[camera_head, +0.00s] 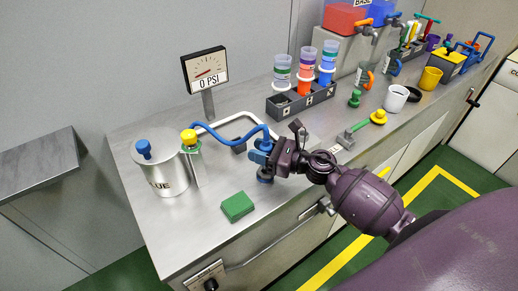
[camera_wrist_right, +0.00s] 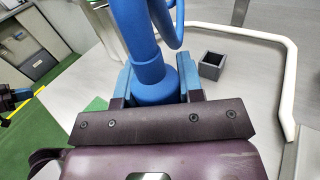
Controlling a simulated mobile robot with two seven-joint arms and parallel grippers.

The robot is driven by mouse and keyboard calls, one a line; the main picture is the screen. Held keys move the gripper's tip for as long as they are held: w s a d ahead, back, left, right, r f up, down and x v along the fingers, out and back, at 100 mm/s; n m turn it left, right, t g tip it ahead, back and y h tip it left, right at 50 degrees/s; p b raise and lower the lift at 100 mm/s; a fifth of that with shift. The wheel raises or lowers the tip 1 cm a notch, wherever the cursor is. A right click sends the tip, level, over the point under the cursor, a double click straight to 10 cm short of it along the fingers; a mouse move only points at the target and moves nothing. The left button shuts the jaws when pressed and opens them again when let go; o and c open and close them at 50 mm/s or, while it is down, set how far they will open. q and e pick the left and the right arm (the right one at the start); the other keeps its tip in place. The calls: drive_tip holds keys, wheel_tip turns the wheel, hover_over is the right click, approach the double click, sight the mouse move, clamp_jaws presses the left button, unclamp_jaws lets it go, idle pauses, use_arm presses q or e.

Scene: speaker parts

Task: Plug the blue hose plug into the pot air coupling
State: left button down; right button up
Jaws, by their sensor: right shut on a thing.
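The blue hose plug (camera_wrist_right: 155,80) is between the fingers of my right gripper (camera_head: 262,160). The gripper is shut on it, above the bench near its front edge. The blue hose (camera_head: 228,134) arcs left from the plug toward the pot. The silver pot (camera_head: 168,175), with dark lettering ending in "LUE", stands upright at the bench's left end, apart from the gripper. A blue knob-like fitting (camera_head: 143,148) is on its top. I cannot make out which fitting is the air coupling. A dark and blue shape at the wrist view's left edge may be my left gripper.
A yellow-topped fitting (camera_head: 188,137) stands beside the pot. A green block (camera_head: 237,206) lies in front. A gauge (camera_head: 206,70) reads 0 PSI. A white bent tube (camera_wrist_right: 290,80) and small dark square holder (camera_wrist_right: 211,65) are near the gripper. A cup rack (camera_head: 300,103) stands behind.

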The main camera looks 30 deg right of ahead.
idle(1.2)
idle(0.8)
drive_tip(key=shift+b, duration=0.3)
drive_tip(key=shift+f, duration=0.35)
drive_tip(key=shift+f+b, duration=0.55)
drive_tip(key=shift+b, duration=0.2)
drive_tip(key=shift+f, duration=0.35)
